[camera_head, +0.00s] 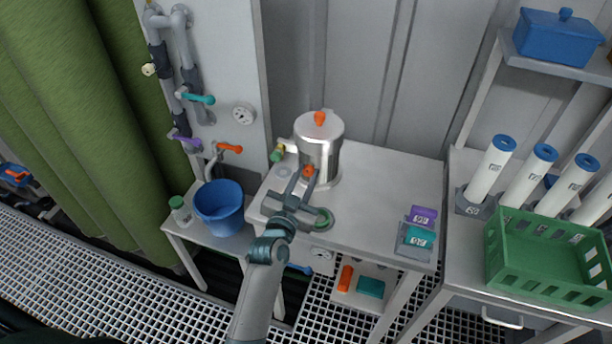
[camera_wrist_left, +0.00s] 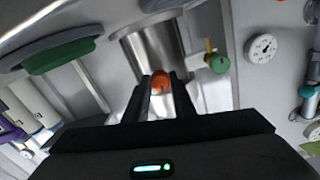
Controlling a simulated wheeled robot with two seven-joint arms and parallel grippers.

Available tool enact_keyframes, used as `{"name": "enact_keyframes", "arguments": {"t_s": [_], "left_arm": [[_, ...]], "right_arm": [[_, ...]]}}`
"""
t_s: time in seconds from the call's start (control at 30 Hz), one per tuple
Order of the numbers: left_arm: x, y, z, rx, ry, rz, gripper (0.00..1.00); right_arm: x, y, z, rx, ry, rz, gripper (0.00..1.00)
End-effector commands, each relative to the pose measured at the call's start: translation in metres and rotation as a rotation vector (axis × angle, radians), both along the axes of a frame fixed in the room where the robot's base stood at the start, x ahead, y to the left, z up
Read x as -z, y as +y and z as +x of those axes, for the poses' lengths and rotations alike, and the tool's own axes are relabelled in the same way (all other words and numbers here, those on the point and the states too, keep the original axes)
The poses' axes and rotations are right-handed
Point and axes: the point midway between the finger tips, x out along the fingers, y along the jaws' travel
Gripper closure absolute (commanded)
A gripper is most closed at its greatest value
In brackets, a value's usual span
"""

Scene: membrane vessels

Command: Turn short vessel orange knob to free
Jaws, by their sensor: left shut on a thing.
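The short steel vessel (camera_head: 322,150) stands on the grey bench, with an orange knob (camera_head: 319,118) on its lid. A second orange knob (camera_head: 308,170) sits low on its front. My left gripper (camera_head: 304,182) reaches the front knob from the near side. In the left wrist view the two dark fingers stand on either side of the orange knob (camera_wrist_left: 160,80), shut on it, with the vessel body (camera_wrist_left: 155,50) behind. The knob's marking cannot be read. My right gripper is not in view.
A green-handled valve (camera_head: 277,155) is left of the vessel. A blue bucket (camera_head: 219,206) stands on a low stand at left. Purple and teal cards (camera_head: 419,237) lie at the bench's right end. A green crate (camera_head: 545,255) and white tubes (camera_head: 492,168) are farther right. The bench's right middle is clear.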

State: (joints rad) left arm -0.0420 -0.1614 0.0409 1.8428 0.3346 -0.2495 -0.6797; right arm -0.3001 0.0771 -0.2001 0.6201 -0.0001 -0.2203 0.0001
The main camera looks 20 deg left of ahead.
Motion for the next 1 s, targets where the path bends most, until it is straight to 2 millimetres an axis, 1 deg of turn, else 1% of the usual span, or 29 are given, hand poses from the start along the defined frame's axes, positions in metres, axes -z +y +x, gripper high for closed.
{"name": "enact_keyframes", "arguments": {"t_s": [0.27, 0.47, 0.67, 1.0], "left_arm": [[-0.001, 0.000, 0.000, 0.000, 0.002, -0.045, 0.99], [-0.002, 0.000, 0.000, 0.000, 0.005, -0.140, 0.99], [-0.002, 0.000, 0.000, 0.000, 0.010, -0.292, 0.99], [-0.002, 0.001, 0.001, 0.000, 0.020, -0.612, 0.99]], "right_arm": [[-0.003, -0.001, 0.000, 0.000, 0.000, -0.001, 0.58], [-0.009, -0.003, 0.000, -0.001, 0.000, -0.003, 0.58], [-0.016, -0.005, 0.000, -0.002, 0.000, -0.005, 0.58], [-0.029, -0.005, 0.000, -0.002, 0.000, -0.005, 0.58]]}}
